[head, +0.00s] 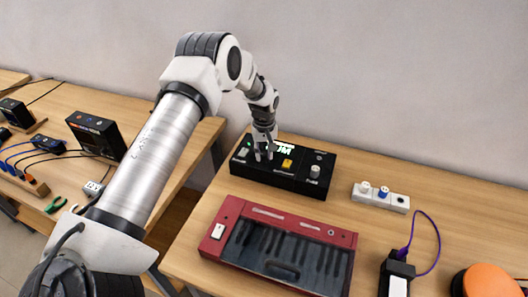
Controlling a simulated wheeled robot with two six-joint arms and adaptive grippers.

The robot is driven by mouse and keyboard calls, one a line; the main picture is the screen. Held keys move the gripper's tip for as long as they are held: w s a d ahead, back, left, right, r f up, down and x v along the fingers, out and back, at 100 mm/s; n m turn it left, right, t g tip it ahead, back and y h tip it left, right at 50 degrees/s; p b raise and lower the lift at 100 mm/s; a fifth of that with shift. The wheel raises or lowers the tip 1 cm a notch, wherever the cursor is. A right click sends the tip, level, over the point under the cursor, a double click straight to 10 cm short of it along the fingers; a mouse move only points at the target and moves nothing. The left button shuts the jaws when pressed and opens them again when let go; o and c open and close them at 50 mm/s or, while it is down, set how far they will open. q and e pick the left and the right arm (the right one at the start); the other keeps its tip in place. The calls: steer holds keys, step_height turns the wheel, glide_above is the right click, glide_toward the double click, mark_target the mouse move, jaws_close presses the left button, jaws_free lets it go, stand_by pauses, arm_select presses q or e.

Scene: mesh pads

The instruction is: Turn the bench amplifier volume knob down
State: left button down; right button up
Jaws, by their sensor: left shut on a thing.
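A black box with a lit display, which looks like the bench amplifier (307,187), stands on the right-hand wooden bench. A yellow switch (287,163) is in the middle of its top, and a grey knob (315,171) is near its right end. My left gripper (263,155) points down onto the left half of the box, left of the yellow switch. It is shut on a small part there, seemingly the volume knob, which the fingers hide. Which way that part is turned cannot be seen. My right gripper is not in view.
A red keyboard-like unit (226,247) lies in front of the box. A white power strip (398,203) is to its right. A black device with a purple cable (439,245) and an orange round thing (488,281) are at lower right. Another bench with cabled boxes is at left.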

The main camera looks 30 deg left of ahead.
mark_target(264, 154)
arm_select(q)
steer(key=shift+s+f+n, duration=0.15)
steer(key=shift+n, duration=0.25)
steer(key=c, duration=0.9)
jaws_free()
steer(key=shift+r, duration=0.25)
step_height(264, 154, up, 12)
steer(key=shift+f, duration=0.2)
